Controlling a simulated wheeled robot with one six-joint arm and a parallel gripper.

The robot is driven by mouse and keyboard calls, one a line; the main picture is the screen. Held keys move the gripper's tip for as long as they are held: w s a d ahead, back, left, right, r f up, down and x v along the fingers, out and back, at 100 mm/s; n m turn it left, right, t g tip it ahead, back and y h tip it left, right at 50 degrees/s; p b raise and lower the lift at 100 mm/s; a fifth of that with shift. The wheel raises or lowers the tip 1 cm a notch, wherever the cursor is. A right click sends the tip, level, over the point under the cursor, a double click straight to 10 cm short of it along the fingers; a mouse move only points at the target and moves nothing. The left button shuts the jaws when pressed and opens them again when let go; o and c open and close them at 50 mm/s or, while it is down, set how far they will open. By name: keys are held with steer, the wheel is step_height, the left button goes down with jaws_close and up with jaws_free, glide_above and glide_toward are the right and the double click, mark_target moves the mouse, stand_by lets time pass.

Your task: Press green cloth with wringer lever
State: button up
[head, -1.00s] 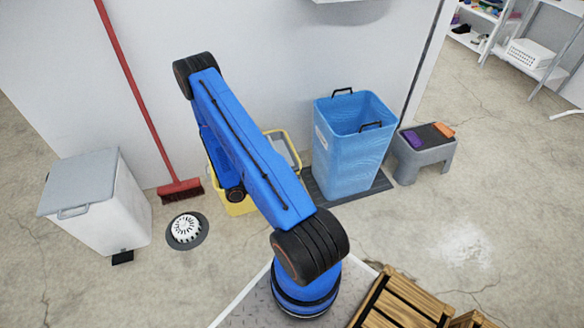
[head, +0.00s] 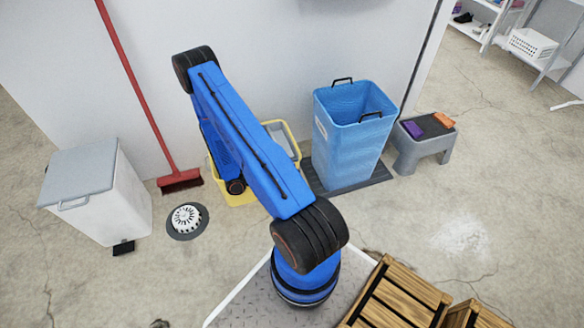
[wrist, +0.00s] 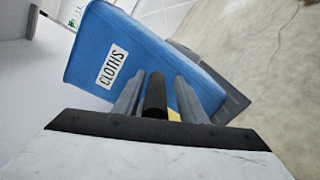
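The yellow wringer bucket (head: 238,198) stands by the wall, mostly hidden behind my blue arm; a grey wringer part (head: 282,138) shows inside its rim. My gripper is hidden in the head view. In the wrist view my gripper (wrist: 162,80) has its two grey fingers apart. A black bar (wrist: 155,97), which looks like the lever's grip, lies between them, nearer the left finger, with a narrow gap on the right. A sliver of yellow shows behind it. I see no green cloth; the inside of the bucket is mostly hidden.
A blue bin (head: 350,140) labelled CLOTHS in the wrist view (wrist: 150,50) stands right of the bucket on a dark mat. A grey step stool (head: 424,150), a white lidded bin (head: 95,200), a red broom (head: 180,180), a floor drain (head: 187,220) and wooden crates (head: 395,300) surround me.

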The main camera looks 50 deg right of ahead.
steer(key=v, duration=1.7)
steer(key=shift+w+a, duration=0.15)
steer(key=shift+w, duration=0.05)
